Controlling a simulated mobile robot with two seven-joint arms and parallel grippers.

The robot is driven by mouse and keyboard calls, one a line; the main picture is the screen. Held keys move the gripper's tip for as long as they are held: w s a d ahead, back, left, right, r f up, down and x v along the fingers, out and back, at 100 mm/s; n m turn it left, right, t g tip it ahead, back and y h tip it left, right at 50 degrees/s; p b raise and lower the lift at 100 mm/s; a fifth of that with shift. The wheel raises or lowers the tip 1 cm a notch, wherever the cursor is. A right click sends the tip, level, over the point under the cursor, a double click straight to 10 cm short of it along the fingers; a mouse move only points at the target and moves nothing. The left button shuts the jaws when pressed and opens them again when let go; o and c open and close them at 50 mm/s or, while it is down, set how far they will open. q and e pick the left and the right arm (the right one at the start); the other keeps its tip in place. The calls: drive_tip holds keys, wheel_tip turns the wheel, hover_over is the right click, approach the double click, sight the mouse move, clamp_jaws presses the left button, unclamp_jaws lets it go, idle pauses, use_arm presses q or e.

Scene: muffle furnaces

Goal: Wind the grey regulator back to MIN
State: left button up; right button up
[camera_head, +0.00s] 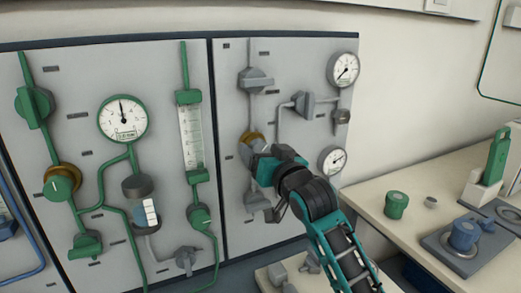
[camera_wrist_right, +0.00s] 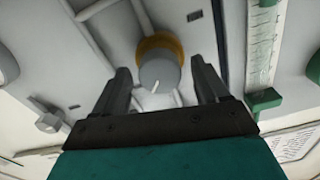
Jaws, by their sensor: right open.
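The grey regulator is a round grey knob (camera_wrist_right: 159,74) with a brass collar (camera_wrist_right: 160,45) in the right wrist view. A white mark on its face points toward the bottom of that picture, slightly left. In the head view its brass collar (camera_head: 253,136) shows on the grey panel, and the knob is partly hidden by my right gripper (camera_head: 253,165). In the wrist view my right gripper (camera_wrist_right: 160,68) is open, one finger on each side of the knob with gaps. I cannot tell how deep the fingers reach. MIN lettering is not readable. My left gripper is not in view.
Gauges (camera_head: 343,69) and grey valves (camera_head: 255,80) surround the regulator. A green-piped panel (camera_head: 80,130) with a green regulator (camera_head: 62,182) stands to the left. A bench (camera_head: 420,215) with a green knob-like part (camera_head: 396,204) and a blue one (camera_head: 464,235) is at right.

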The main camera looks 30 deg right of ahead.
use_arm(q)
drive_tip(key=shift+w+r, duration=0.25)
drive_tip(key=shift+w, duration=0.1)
use_arm(e)
drive_tip(key=shift+w, duration=0.55)
drive_tip(key=shift+c, duration=0.5)
drive_tip(key=c, duration=0.9)
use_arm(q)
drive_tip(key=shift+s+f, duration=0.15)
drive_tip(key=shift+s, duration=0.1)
use_arm(e)
drive_tip(key=shift+c, duration=0.3)
